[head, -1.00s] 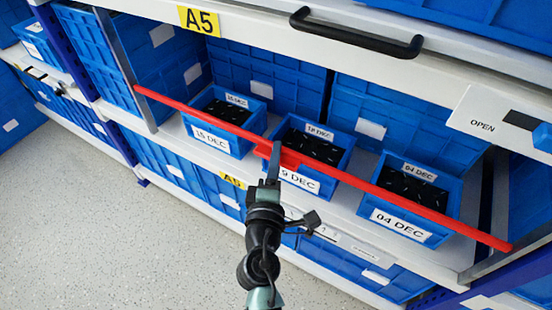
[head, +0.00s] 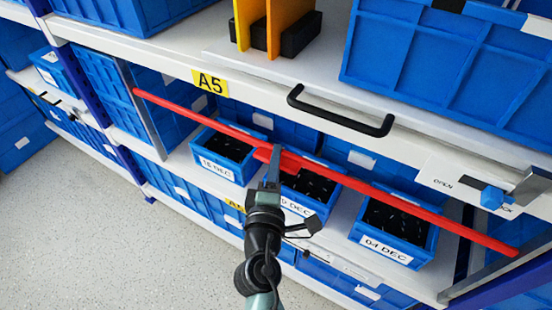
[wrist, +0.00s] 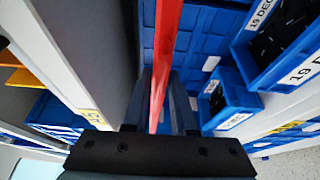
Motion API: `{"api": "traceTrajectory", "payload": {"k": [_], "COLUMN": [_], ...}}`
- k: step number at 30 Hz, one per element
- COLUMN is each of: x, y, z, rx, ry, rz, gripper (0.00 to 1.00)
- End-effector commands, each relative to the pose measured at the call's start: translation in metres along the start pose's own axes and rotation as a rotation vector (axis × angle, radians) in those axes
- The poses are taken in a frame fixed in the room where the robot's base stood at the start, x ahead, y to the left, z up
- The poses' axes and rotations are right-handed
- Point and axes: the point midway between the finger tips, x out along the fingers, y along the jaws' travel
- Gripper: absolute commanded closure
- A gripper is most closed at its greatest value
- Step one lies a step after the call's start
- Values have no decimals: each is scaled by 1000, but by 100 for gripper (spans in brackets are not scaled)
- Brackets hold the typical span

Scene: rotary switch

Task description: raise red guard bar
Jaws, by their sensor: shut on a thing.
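The red guard bar (head: 385,192) runs slantwise across the front of the A5 shelf bay in the head view, from upper left to lower right. It passes in front of the blue bins, with its middle over the centre bin. My gripper (head: 272,160) is shut on the bar's thicker middle part, left of its centre. In the wrist view the bar (wrist: 165,50) runs between the two fingers of my gripper (wrist: 165,100). The fingertips are partly hidden by the bar.
Blue bins with date labels, left (head: 224,154), centre (head: 304,193) and right (head: 395,228), stand behind and below the bar. Above is the shelf edge with a black handle (head: 340,112). Open floor (head: 90,240) lies lower left.

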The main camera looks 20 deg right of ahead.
Motion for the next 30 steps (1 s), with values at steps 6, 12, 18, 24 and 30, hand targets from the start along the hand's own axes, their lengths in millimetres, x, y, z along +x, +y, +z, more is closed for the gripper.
{"api": "traceTrajectory", "payload": {"k": [6, 12, 18, 24, 30], "x": [2, 1, 1, -10, -45], "y": [9, 7, 4, 2, 1], "z": [-1, -1, -1, -1, -1], "rx": [0, 1, 0, -1, -1], "ry": [3, 2, 1, 2, 3], "rz": [18, 13, 9, 6, 5], "gripper": [61, 55, 55, 55, 55]}}
